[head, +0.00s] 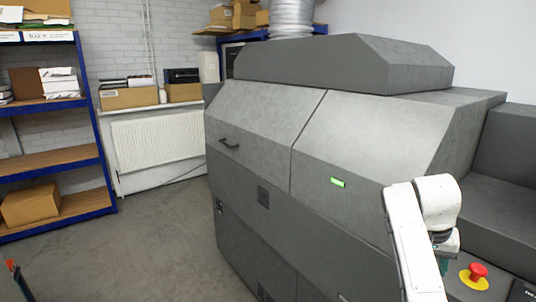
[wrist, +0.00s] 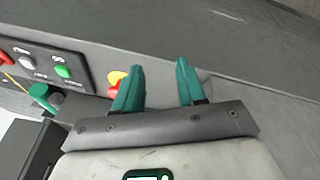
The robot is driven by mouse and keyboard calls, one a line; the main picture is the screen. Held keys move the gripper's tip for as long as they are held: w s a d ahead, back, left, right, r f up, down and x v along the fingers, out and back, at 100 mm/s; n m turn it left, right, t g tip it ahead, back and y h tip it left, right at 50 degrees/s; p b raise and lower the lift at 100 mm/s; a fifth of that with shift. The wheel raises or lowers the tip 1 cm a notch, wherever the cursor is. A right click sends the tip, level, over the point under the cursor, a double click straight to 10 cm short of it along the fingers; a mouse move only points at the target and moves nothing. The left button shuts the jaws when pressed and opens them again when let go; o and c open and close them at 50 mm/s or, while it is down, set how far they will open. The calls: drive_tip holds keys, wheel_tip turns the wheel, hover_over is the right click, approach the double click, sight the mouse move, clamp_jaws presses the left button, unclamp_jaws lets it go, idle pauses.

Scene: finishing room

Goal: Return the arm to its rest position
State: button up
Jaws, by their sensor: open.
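My gripper (wrist: 157,82) shows in the wrist view with its two green fingers apart and nothing between them. Its fingers point toward the grey side of a large machine (wrist: 260,60). In the head view my white arm is raised at the lower right, in front of the same grey machine (head: 265,115); the gripper's fingers are mostly hidden there.
A red emergency button (head: 478,271) on a yellow base sits on the machine near my arm. The wrist view shows a panel with a green button (wrist: 63,72). Blue shelving (head: 88,120) stands left; the grey floor (head: 150,250) between is clear.

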drive_tip(key=s+a+f+n+y+b, duration=0.1)
drive_tip(key=s+a+f+n, duration=0.15)
drive_tip(key=s+f, duration=0.8)
drive_tip(key=s+a+f+n+y+b, duration=0.1)
drive_tip(key=s+a+f, duration=0.3)
drive_tip(key=s+f, duration=0.65)
drive_tip(key=s+a+f+n, duration=0.1)
drive_tip(key=s+a+f, duration=0.1)
drive_tip(key=s, duration=0.8)
drive_tip(key=s+a+f+n+y+b, duration=0.1)
drive_tip(key=s+a+f, duration=0.1)
drive_tip(key=s, duration=0.8)
drive_tip(key=shift+s+a+f, duration=0.25)
drive_tip(key=shift+s, duration=0.05)
